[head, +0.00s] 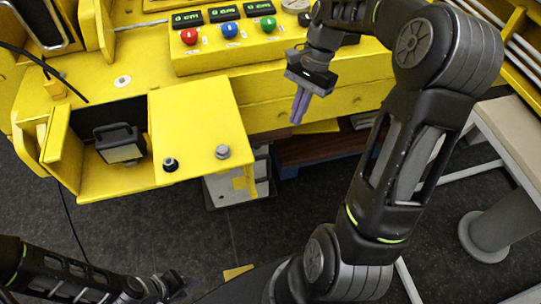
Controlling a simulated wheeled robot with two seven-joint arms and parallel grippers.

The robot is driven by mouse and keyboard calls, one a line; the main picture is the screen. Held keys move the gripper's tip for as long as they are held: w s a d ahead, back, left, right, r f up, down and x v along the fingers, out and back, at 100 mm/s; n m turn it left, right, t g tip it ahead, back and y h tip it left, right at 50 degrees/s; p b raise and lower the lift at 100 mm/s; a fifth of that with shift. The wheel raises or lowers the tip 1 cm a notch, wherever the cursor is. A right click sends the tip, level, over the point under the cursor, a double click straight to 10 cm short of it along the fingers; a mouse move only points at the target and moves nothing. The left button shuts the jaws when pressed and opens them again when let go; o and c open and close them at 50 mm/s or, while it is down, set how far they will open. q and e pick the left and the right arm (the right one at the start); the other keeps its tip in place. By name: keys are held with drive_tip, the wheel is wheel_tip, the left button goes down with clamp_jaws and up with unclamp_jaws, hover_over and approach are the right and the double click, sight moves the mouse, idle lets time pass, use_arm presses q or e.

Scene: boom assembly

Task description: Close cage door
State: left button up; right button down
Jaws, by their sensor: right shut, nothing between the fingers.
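A yellow box-like cage (120,189) stands at the left of the yellow bench, with its dark inside open to view. Inside is a dark lamp-like object (120,150) with a pale face. A yellow flap (63,158) stands up at the cage's left side. A flat yellow panel (195,120) lies to the right of the opening. I cannot tell for sure which of these two is the door. My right gripper (299,112) is shut and empty, to the right of the panel and apart from it. My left gripper (176,285) is low in front of the bench, its fingers unclear.
Two knobs (222,152) stand on the panel's front edge. A control box (250,50) with red, blue and green buttons sits behind. A grey box (228,188) is under the bench. A beige bench (510,130) is at right. Dark floor (200,240) lies in front.

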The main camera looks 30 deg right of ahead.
drive_tip(key=shift+a, duration=0.2)
drive_tip(key=s+a+f+p, duration=0.2)
drive_tip(key=a+f, duration=0.5)
drive_tip(key=f, duration=0.2)
drive_tip(key=shift+a+f+p, duration=0.15)
drive_tip(key=shift+p, duration=0.15)
idle(0.4)
